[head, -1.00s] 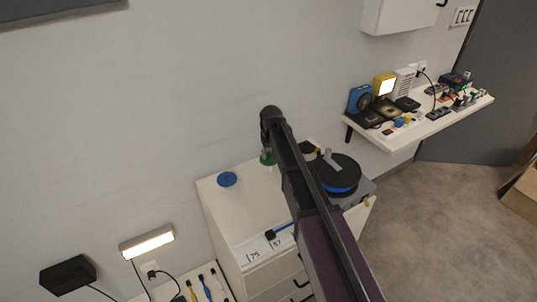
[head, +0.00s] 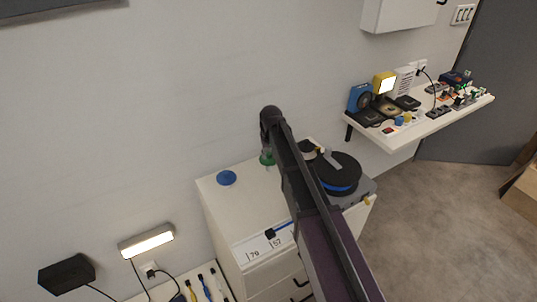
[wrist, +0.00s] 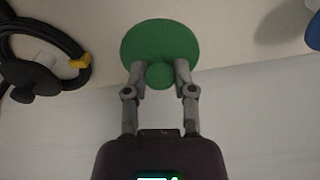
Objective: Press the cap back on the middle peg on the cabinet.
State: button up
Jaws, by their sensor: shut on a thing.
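A green round cap (wrist: 160,40) with a small round knob fills the upper middle of the wrist view. My gripper (wrist: 158,72) is shut on this knob, one finger on each side. In the head view the cap (head: 266,159) shows as a small green patch beside my arm, over the back of the white cabinet (head: 247,205). The cap hides whatever is under it, so I cannot see the middle peg or tell whether they touch. A blue disc (head: 227,178) is at the cabinet's left; its edge also shows in the wrist view (wrist: 314,32).
A black disc with a blue band (head: 340,175) stands on the cabinet's right part. A black cable coil with a yellow clip (wrist: 80,62) lies left of the cap in the wrist view. The wall is close behind the cabinet. A crowded shelf (head: 400,140) is farther right.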

jog(key=shift+f+b, duration=0.45)
jog(key=shift+f, duration=0.1)
dwell(0.4)
jog(key=o, duration=1)
jog(key=shift+c, duration=0.2)
jog(key=o, duration=0.4)
jog(key=shift+c, duration=0.2)
jog(key=shift+r, duration=0.1)
jog(key=shift+r+p, duration=3.45)
jog(key=shift+p, duration=0.1)
